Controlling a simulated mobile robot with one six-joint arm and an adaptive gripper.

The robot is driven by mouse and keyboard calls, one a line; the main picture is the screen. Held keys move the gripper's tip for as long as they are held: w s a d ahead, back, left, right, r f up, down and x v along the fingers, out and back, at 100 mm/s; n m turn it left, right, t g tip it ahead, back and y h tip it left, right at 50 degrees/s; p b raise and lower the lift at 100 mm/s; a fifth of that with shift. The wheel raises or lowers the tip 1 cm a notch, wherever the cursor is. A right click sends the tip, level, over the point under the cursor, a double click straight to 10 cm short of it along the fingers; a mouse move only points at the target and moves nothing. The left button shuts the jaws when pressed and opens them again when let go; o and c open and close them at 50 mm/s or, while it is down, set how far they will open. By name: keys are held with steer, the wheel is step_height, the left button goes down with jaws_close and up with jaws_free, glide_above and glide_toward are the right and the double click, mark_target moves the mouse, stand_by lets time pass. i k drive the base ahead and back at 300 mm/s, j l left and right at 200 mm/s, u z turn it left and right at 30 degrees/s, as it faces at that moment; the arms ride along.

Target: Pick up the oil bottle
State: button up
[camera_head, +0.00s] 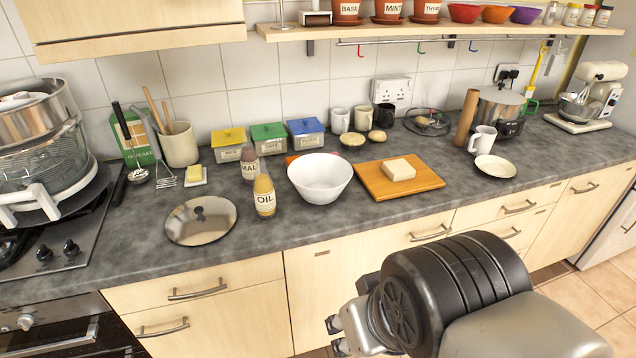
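The oil bottle (264,196) stands upright on the grey counter, near its front edge. It holds yellow liquid and has a white label reading OIL. A malt bottle (250,163) stands just behind it to the left, and a white bowl (320,179) is close on its right. My gripper (335,336) is at the bottom of the picture, in front of the cabinets and below the counter top. It is well apart from the bottle. Only part of its fingers shows, and I cannot tell whether they are open or shut.
A round metal lid (201,222) lies left of the oil bottle. A wooden board (420,181) with a pale block (398,169) is right of the bowl. Yellow, green and blue tins (268,140) stand behind. A shelf (440,28) and a wall cupboard (140,25) hang above.

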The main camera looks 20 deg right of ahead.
mark_target(264, 186)
steer(key=i+j+z, duration=0.15)
steer(key=j, duration=0.15)
steer(key=i+j+z, duration=0.15)
steer(key=j, duration=0.2)
steer(key=i+j+z, duration=0.15)
steer(key=j, duration=0.2)
steer(key=j+z, duration=0.15)
steer(key=j, duration=0.2)
